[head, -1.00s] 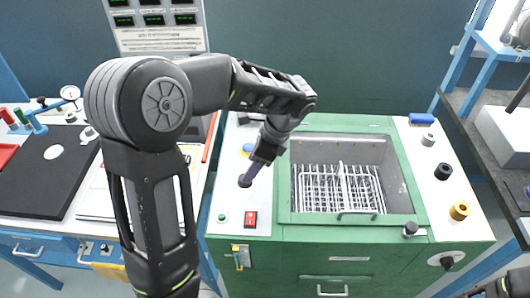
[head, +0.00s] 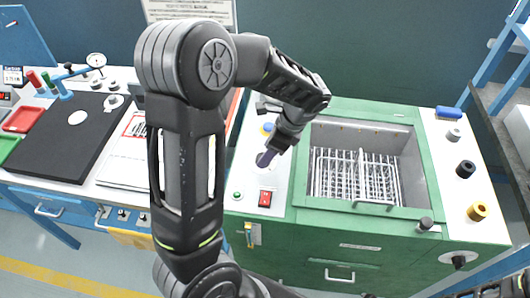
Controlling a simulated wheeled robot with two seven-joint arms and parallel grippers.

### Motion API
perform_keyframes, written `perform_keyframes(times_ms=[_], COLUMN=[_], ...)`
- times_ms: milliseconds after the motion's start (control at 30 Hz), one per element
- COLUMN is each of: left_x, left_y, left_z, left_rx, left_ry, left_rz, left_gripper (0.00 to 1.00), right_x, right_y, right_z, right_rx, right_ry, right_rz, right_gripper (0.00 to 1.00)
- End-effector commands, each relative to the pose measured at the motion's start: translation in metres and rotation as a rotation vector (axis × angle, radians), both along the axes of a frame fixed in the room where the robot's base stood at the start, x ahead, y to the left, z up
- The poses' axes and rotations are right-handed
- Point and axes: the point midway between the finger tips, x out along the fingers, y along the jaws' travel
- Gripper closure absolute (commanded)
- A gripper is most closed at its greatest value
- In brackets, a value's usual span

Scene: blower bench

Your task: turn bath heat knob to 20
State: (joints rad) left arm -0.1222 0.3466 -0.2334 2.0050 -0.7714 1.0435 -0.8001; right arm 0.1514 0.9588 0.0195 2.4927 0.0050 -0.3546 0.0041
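The green bath bench holds an open steel bath with a wire rack (head: 352,178). My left gripper (head: 269,155) points down at the pale panel left of the bath. Its narrow, purplish fingers reach a small dark knob (head: 262,160) on that panel. Fingers and knob overlap, so I cannot tell whether they grip it, and no scale or number is readable there. A dark dial (head: 458,261) sits on the bench's front right. Only a dark piece of my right arm shows at the bottom right corner; its fingertips are out of view.
A red switch (head: 265,198) and a green button (head: 237,195) lie just in front of the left gripper. Black (head: 465,169) and yellow (head: 478,211) round parts stand on the right panel. A side bench with a black mat (head: 70,140) is at left.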

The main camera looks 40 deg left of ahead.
Motion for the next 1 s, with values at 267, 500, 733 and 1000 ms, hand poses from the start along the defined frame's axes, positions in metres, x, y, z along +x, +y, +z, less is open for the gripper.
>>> perform_keyframes(times_ms=[267,500,733,1000], left_x=[-0.003,-0.002,-0.002,-0.002], left_y=[0.008,0.008,0.008,0.008], left_z=[-0.020,-0.020,-0.020,-0.019], left_rx=[0.000,0.000,0.000,0.000], left_ry=[-0.001,-0.001,-0.001,-0.001], left_rz=[0.000,0.000,0.000,0.000], left_gripper=[0.43,0.46,0.64,0.86], right_x=[0.000,0.000,0.000,0.000], right_y=[0.000,0.000,0.000,0.000], right_z=[0.002,0.002,0.002,0.002], right_rx=[-0.001,-0.001,-0.001,-0.001], right_ry=[0.001,0.001,0.001,0.001], right_rz=[-0.001,-0.001,-0.001,-0.001], right_gripper=[0.64,0.64,0.64,0.64])
